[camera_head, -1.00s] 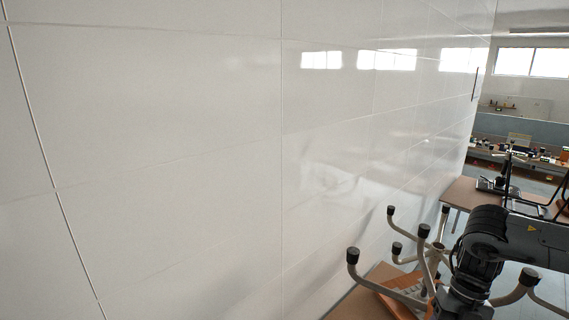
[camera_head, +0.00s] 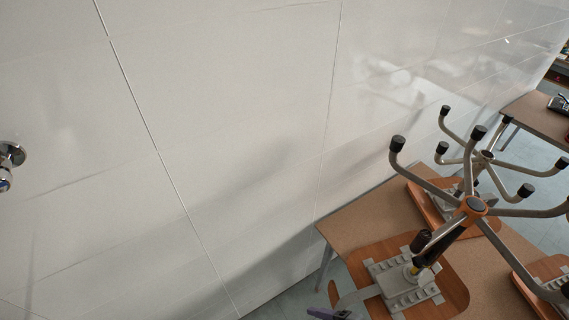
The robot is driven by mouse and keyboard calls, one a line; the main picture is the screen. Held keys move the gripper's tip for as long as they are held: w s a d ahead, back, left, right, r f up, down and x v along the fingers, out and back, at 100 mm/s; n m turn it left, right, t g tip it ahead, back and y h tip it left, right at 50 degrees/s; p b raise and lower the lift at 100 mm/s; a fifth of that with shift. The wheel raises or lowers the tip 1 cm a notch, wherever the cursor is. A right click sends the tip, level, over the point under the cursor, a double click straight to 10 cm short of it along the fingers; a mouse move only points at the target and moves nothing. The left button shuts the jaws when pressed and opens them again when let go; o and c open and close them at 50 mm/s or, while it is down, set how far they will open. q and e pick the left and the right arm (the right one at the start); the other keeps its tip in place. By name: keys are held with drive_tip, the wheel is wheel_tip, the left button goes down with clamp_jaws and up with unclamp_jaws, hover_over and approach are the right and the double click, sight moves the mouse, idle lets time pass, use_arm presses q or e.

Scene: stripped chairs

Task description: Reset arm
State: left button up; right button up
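Neither of my grippers shows in the head view now. Upturned chairs lie on a brown table (camera_head: 350,222) at the right. The near chair has an orange-brown wooden seat (camera_head: 452,290) with a grey plate (camera_head: 395,285) on its underside. Grey metal legs with black end caps stick up, meeting at an orange hub (camera_head: 474,206). A second chair's legs (camera_head: 484,158) rise behind it. A small purple item (camera_head: 328,313) is cut off by the bottom edge; I cannot tell what it is.
A glossy white tiled wall (camera_head: 220,130) fills the left and middle. A chrome fitting (camera_head: 10,160) juts from it at the left edge. Another table (camera_head: 540,120) stands at the far right. Blue-grey floor (camera_head: 300,300) shows beside the near table.

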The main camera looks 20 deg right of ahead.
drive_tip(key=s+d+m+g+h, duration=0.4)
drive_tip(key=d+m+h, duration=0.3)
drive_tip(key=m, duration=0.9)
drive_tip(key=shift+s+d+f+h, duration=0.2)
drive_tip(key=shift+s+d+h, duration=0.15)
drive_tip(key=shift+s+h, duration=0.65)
